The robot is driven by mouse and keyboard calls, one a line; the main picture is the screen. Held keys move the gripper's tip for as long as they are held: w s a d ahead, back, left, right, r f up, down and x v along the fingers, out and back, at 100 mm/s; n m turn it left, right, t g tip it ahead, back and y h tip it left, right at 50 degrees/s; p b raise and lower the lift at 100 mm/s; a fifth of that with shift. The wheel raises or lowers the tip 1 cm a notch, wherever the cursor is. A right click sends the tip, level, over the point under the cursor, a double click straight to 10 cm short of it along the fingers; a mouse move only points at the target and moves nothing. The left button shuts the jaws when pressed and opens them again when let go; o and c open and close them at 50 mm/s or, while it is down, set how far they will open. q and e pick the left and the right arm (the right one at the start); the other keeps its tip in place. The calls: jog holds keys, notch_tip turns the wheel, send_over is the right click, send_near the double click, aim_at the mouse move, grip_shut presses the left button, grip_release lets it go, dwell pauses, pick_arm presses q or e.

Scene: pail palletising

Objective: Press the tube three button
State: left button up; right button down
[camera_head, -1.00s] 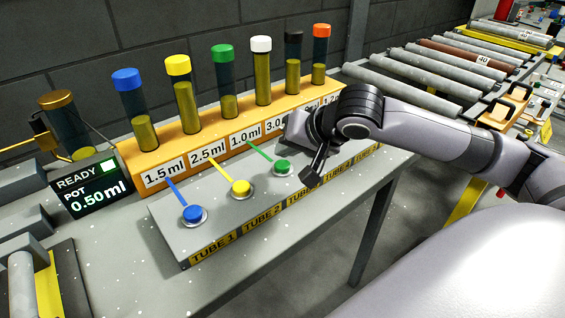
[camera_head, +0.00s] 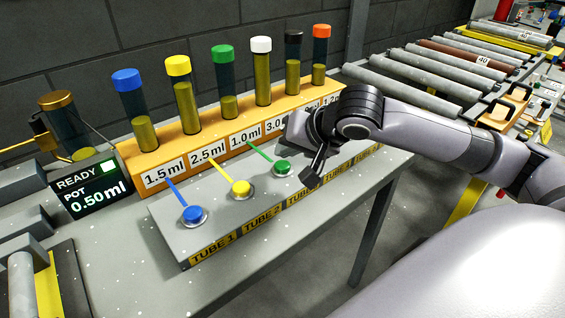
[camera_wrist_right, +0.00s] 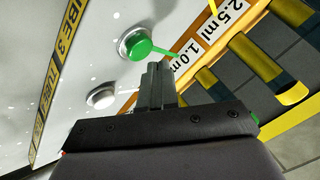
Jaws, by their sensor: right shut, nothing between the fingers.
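The green tube three button (camera_head: 282,167) sits on the grey button panel (camera_head: 225,225), joined by a green line to the 1.0 ml label below the green-capped tube (camera_head: 222,80). My right gripper (camera_head: 311,176) is just right of the button, low over the panel. In the right wrist view its shut, empty fingers (camera_wrist_right: 157,72) point toward the green button (camera_wrist_right: 136,44), beside its edge. I cannot tell whether they touch it. A white button (camera_wrist_right: 101,97) shows left of the fingers there; my arm hides it in the head view. My left gripper is not in view.
Blue (camera_head: 193,214) and yellow (camera_head: 240,188) buttons lie left of the green one. An orange rack (camera_head: 150,158) of capped tubes stands behind the panel. The display (camera_head: 90,188) reads READY, POT 0.50 ml. A roller conveyor (camera_head: 420,75) is at back right.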

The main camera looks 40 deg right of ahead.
aim_at(287, 166)
jog(key=shift+f, duration=0.1)
dwell(0.5)
jog(key=shift+f, duration=0.35)
jog(key=shift+f, duration=0.6)
dwell(0.5)
jog(key=shift+r, duration=0.1)
jog(key=shift+r+p, duration=0.9)
jog(key=shift+p, duration=0.2)
jog(key=shift+r, duration=0.15)
notch_tip(287, 166, up, 5)
jog(key=p, duration=0.6)
